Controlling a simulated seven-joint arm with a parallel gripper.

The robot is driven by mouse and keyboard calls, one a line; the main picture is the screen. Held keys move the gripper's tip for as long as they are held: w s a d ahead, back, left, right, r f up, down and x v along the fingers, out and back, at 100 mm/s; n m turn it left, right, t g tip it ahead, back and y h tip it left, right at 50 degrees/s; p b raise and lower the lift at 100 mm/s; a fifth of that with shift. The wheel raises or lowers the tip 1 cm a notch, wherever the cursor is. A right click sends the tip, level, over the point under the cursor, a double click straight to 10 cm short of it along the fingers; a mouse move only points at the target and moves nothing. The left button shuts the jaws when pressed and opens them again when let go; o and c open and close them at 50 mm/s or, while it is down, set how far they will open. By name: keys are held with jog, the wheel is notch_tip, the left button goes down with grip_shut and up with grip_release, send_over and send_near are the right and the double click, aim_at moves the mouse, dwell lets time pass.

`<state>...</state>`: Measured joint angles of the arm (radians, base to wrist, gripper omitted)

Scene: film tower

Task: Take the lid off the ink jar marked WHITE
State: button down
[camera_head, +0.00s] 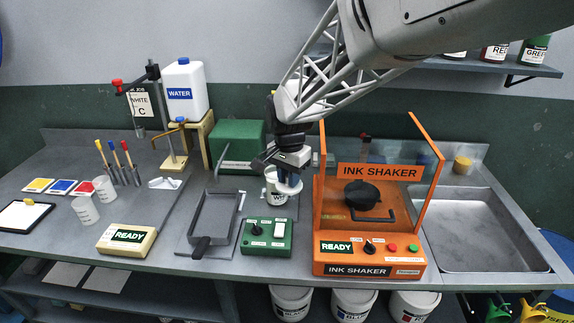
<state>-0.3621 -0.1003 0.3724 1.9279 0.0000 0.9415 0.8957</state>
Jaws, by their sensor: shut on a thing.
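A white ink jar (272,196) stands just behind the green control box, its label partly covered so that only the first letters, starting with W, can be read. My gripper (289,181) is down at the top of this jar, pointing downward, with its fingers over the jar's upper right side. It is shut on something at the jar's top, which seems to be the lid. The fingers hide most of the lid, and I cannot tell whether it is seated or loose.
The orange ink shaker (368,270) stands close on the right, with a sink (468,225) beyond it. A grey tray (213,215) and the green control box (266,239) are near the jar. A water jug (185,88) stands at the back left.

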jog(key=shift+s+d, duration=0.25)
jog(key=shift+s, duration=0.4)
dwell(0.5)
jog(key=s+a+f+n, duration=0.2)
jog(key=a+f+n, duration=0.1)
jog(key=a, duration=0.9)
jog(key=s+a+f+n, duration=0.2)
jog(key=a+f+n, duration=0.1)
jog(key=a, duration=0.9)
jog(key=s+a+f+n, duration=0.2)
jog(key=a+f, duration=0.3)
jog(key=a, duration=0.7)
jog(key=shift+s+f+n, duration=0.15)
jog(key=shift+f+n, duration=0.05)
jog(key=shift+n, duration=0.4)
jog(key=shift+a, duration=0.2)
jog(key=w+a, duration=0.3)
jog(key=w+a+f, duration=0.1)
jog(key=w+a, duration=0.7)
jog(key=shift+a+f, duration=0.25)
jog(key=shift+f, duration=0.1)
jog(key=shift+f, duration=1.65)
